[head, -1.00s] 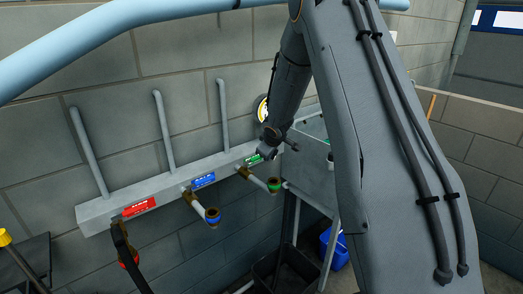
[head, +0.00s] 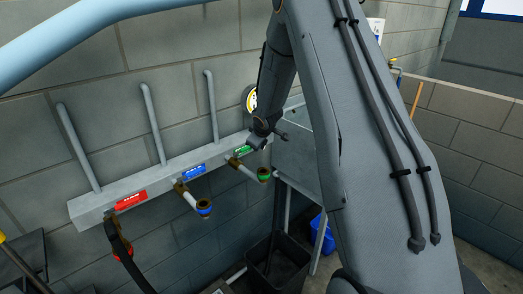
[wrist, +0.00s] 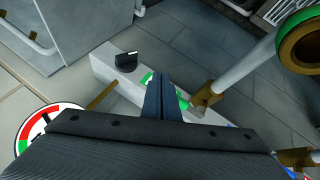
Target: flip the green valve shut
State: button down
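The green-marked outlet pipe (head: 248,170) leaves a grey wall bar by a brass fitting and ends in a brass nozzle with a green ring (head: 263,174). In the wrist view its ring and nozzle (wrist: 306,42) are at the upper right, and the brass fitting (wrist: 204,97) is right of my fingers. The green label (head: 243,149) is on the bar; my fingers partly cover it in the wrist view (wrist: 183,103). My gripper (wrist: 161,80) is shut, with nothing visible between its fingers. It is over the bar's green end. I cannot make out a separate valve lever.
A black knob (wrist: 126,60) sits near the bar's end. A round dial (wrist: 46,132) is at the wrist view's lower left. Blue (head: 204,208) and red-labelled (head: 117,240) outlets are to the left. A black bin (head: 277,262) and grey metal cabinet (head: 300,160) are nearby.

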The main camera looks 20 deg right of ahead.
jog(key=s+r+b, duration=0.1)
jog(key=s+b, duration=0.1)
jog(key=s, duration=0.3)
jog(key=s+a+r+b, duration=0.1)
jog(key=s+b, duration=0.2)
jog(key=s, duration=0.1)
jog(key=s+a+r+b, duration=0.1)
jog(key=s+r+b, duration=0.1)
jog(key=s, duration=0.3)
jog(key=shift+s+a+b, duration=0.2)
jog(key=shift+s+b, duration=0.1)
jog(key=shift+b, duration=0.15)
jog(key=s+a+f+m+g+y, duration=0.1)
jog(key=s+a+m+g, duration=0.15)
jog(key=s+a, duration=0.45)
jog(key=s+a+f+m+g, duration=0.2)
jog(key=s+a+m, duration=0.2)
jog(key=s, duration=0.8)
jog(key=shift+m+g, duration=0.35)
jog(key=shift+g, duration=0.4)
jog(key=s+f+b, duration=0.1)
jog(key=f+b, duration=0.1)
jog(key=f, duration=0.1)
jog(key=s+f+b, duration=0.1)
jog(key=shift+s+a+f+b, duration=0.25)
jog(key=shift+s+f+b, duration=0.05)
jog(key=shift+f, duration=0.1)
